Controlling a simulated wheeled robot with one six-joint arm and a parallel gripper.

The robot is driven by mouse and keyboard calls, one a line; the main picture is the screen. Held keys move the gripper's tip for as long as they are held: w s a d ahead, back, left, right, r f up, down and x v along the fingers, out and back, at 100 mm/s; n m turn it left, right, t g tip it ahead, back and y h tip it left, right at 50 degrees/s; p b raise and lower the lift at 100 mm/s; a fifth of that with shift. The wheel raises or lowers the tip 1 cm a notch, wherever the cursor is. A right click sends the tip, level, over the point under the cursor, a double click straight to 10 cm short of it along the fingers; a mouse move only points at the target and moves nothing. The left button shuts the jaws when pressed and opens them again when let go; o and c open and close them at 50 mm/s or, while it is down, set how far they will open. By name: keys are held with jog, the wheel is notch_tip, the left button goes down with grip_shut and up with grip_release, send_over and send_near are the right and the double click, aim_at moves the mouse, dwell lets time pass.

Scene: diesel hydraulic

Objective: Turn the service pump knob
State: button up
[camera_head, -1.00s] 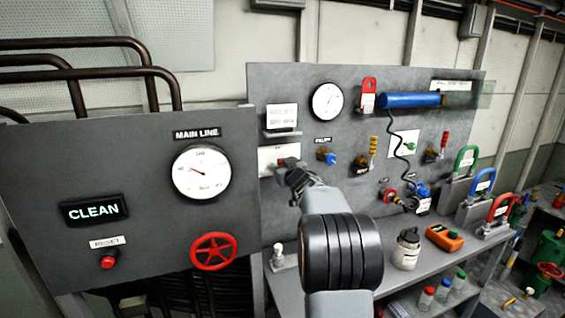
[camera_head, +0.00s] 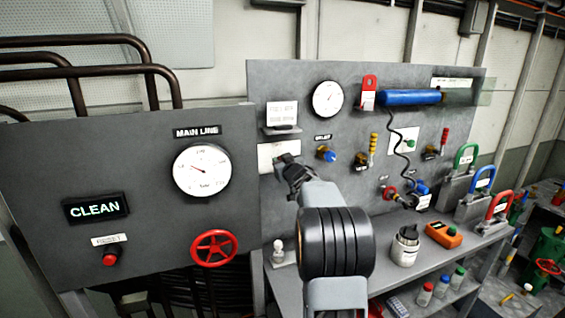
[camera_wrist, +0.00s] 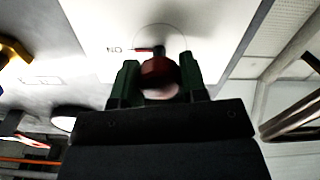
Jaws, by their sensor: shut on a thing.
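The knob (camera_wrist: 158,71) is dark red and sits on a white plate (camera_head: 267,157) on the grey panel. In the wrist view the plate shows a circular mark around the knob, small lettering to its left, and a red pointer. My gripper (camera_wrist: 158,76) has its two green fingers on either side of the knob and is shut on it. In the head view my gripper (camera_head: 287,162) reaches the plate and hides most of the knob.
A round gauge (camera_head: 327,98) and a blue knob (camera_head: 326,154) are near on the panel. A left board carries the MAIN LINE gauge (camera_head: 202,171), a lit CLEAN sign (camera_head: 96,208) and a red handwheel (camera_head: 214,248). A shelf below holds a jar (camera_head: 404,247) and an orange device (camera_head: 443,234).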

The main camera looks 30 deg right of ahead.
jog(key=shift+c, duration=0.7)
jog(key=shift+n+b, duration=0.3)
jog(key=n+b, duration=0.2)
jog(key=n, duration=0.1)
jog(key=shift+f, duration=0.1)
jog(key=n+b, duration=0.2)
jog(key=n, duration=0.3)
jog(key=shift+a+n, duration=0.1)
jog(key=shift+n, duration=0.3)
jog(key=n+b, duration=0.2)
jog(key=n, duration=0.2)
jog(key=shift+n+b, duration=0.9)
jog(key=shift+n, duration=1.5)
